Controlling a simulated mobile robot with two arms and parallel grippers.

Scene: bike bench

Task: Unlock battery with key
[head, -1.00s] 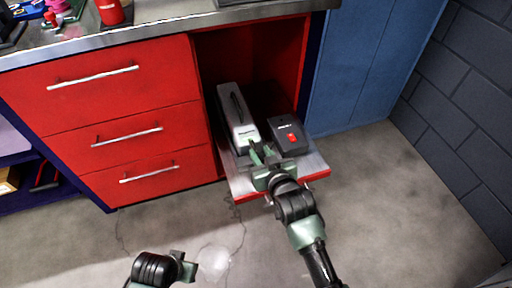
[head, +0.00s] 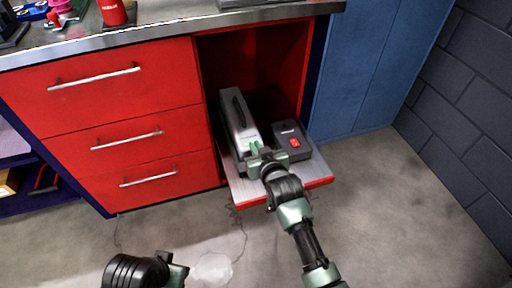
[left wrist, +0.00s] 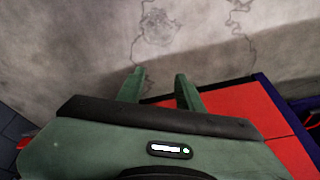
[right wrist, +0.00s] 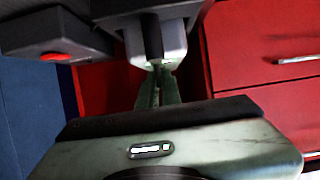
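The battery (head: 235,112), a long pale grey and dark case with a black handle on top, lies on the pulled-out shelf (head: 310,172). My right gripper (head: 254,150) is at the battery's front end. In the right wrist view, its fingertips (right wrist: 158,68) come together right at the battery's pale end face (right wrist: 170,45). A tiny bright piece, seemingly the key (right wrist: 157,63), shows between the tips; it is mostly hidden, and its turn cannot be seen. My left gripper (left wrist: 158,78) is open and empty above the floor.
A dark box with a red switch (head: 292,143) stands on the shelf just right of the battery. Red drawers (head: 130,140) are to the left, and a blue cabinet (head: 355,75) is to the right. The floor in front is clear.

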